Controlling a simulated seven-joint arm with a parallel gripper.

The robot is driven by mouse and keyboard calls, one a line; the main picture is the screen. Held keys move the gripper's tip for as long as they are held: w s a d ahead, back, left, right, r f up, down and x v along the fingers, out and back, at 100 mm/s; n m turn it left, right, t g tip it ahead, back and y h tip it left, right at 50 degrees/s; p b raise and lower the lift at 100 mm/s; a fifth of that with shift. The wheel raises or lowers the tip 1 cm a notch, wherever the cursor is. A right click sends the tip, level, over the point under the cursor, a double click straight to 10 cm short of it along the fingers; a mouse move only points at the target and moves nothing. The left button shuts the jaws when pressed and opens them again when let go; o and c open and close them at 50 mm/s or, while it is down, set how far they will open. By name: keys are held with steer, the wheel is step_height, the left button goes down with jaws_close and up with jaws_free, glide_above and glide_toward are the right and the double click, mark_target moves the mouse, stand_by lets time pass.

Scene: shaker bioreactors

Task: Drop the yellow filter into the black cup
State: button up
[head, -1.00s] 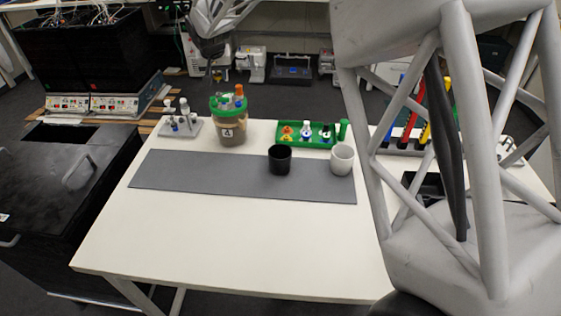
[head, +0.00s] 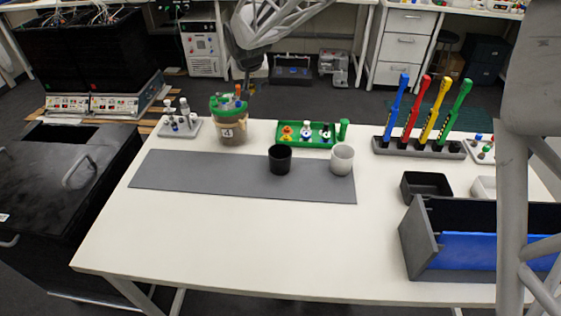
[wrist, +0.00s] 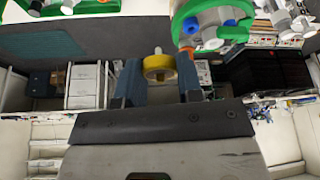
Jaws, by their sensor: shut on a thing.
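The yellow filter (wrist: 158,67) is a small round piece with a pale centre. It sits between the two dark fingers of my gripper (wrist: 159,80) in the wrist view, and the gripper is shut on it. In the head view my gripper (head: 247,76) is above and just behind the green-lidded vessel; the filter cannot be made out there. The black cup (head: 279,160) stands upright on the grey mat (head: 210,178), apart from my gripper, to its right and nearer the camera. The cup's inside looks dark.
The vessel (head: 228,127) has fittings on its lid. A white cup (head: 342,160) stands right of the black cup. A green tray (head: 292,143) with small bottles lies behind them. A rack of coloured tools (head: 420,146) and a blue-grey bin (head: 470,250) are right. The front table is clear.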

steer(key=s+d+f, duration=0.3)
steer(key=s+d, duration=0.6)
steer(key=d, duration=0.2)
steer(key=shift+s+d, duration=0.15)
steer(key=shift+s, duration=0.2)
steer(key=shift+f, duration=0.2)
steer(key=shift+f, duration=2.9)
steer(key=o, duration=1)
steer(key=shift+v, duration=3.9)
